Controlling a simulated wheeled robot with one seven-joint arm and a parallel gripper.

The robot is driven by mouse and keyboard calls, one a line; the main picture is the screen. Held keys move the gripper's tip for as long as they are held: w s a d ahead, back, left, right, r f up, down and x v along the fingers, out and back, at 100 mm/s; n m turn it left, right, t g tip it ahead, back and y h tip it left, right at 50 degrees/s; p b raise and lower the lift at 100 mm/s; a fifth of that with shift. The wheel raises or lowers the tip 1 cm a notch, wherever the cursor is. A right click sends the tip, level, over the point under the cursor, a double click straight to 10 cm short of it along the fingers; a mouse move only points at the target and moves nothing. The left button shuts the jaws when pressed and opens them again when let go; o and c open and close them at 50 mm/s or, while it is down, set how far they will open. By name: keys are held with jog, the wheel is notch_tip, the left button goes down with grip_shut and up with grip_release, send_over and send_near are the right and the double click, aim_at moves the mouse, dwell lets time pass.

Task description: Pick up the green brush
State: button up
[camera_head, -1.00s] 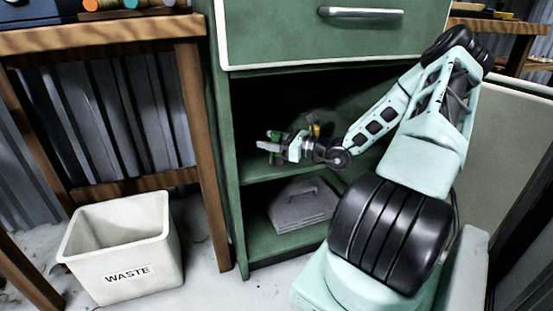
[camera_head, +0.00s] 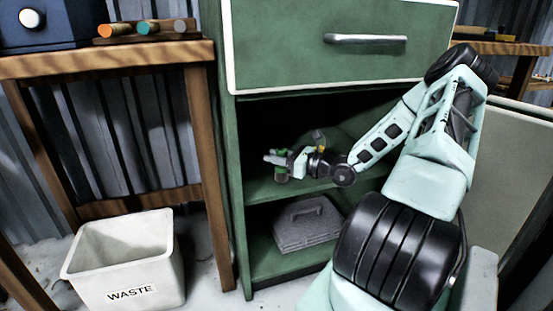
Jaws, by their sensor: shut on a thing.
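My gripper (camera_head: 276,160) reaches into the open upper compartment of the green cabinet (camera_head: 231,180). It is shut on a small green thing, which I take to be the green brush (camera_head: 281,175), at its fingertips. The brush is small in view and partly hidden by the fingers, so its full shape does not show. I cannot tell whether it touches the shelf (camera_head: 262,190) or is just above it.
A grey case (camera_head: 306,232) with a handle sits on the lower shelf. A closed drawer (camera_head: 290,45) is above the compartment. A white waste bin (camera_head: 130,262) stands on the floor at left, beside a wooden table (camera_head: 120,62) holding several coloured rolls.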

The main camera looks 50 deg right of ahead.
notch_tip(320, 180, up, 3)
jog(key=shift+p, duration=0.9)
jog(key=p+v, duration=0.6)
jog(key=v, duration=1.2)
jog(key=shift+f, duration=0.3)
